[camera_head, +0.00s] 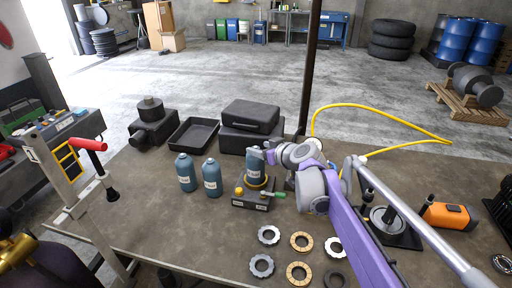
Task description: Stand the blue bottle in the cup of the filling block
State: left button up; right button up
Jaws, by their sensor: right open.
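A dull blue bottle (256,168) with a pale label stands upright at the filling block (250,201). Its bottom is inside or just above the block's yellow-ringed cup (257,184); I cannot tell how deep it sits. The block also carries a yellow knob and a green-handled lever. My right gripper (269,153) is open at the upper right side of this bottle, with its fingers beside the bottle's top. Two similar blue bottles, one (186,173) and another (212,179), stand upright on the bench to the left. My left gripper is not in view.
Several grey and tan rings (301,241) lie in front of the block on the bench (190,225). A black tray (194,134) and a black case (251,117) stand behind. A dark post (309,70) rises behind my right arm. An orange tool (449,215) lies to the right.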

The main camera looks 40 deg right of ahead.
jog(key=v, duration=0.8)
jog(key=shift+s, duration=0.25)
jog(key=shift+r, duration=0.1)
dwell(0.9)
